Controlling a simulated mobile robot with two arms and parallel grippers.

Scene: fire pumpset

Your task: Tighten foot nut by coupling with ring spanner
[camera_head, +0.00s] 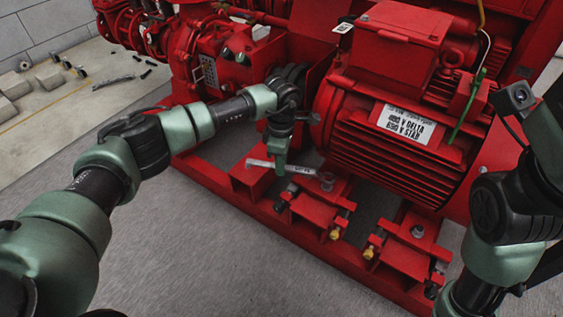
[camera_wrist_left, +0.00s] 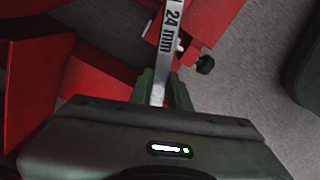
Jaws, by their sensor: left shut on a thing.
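My left gripper (camera_head: 277,165) is shut on the steel ring spanner (camera_head: 300,169) and holds it roughly level beside the red motor's foot. In the left wrist view the spanner (camera_wrist_left: 168,45), marked 24 mm, runs up from between the fingers (camera_wrist_left: 163,92) of my left gripper; its far end is out of frame. In the head view its ring end is at the foot nut (camera_head: 326,181) near the coupling; I cannot tell whether the ring is seated around it. My right gripper is not in view; only my right arm shows.
The red motor (camera_head: 400,130) stands on a red base frame (camera_head: 240,207) with several brackets and brass-coloured bolts (camera_head: 335,233). The red pump (camera_head: 215,70) is to the left. Loose tools and blocks (camera_head: 50,78) lie on the floor at far left. Grey floor (camera_head: 210,270) in front is clear.

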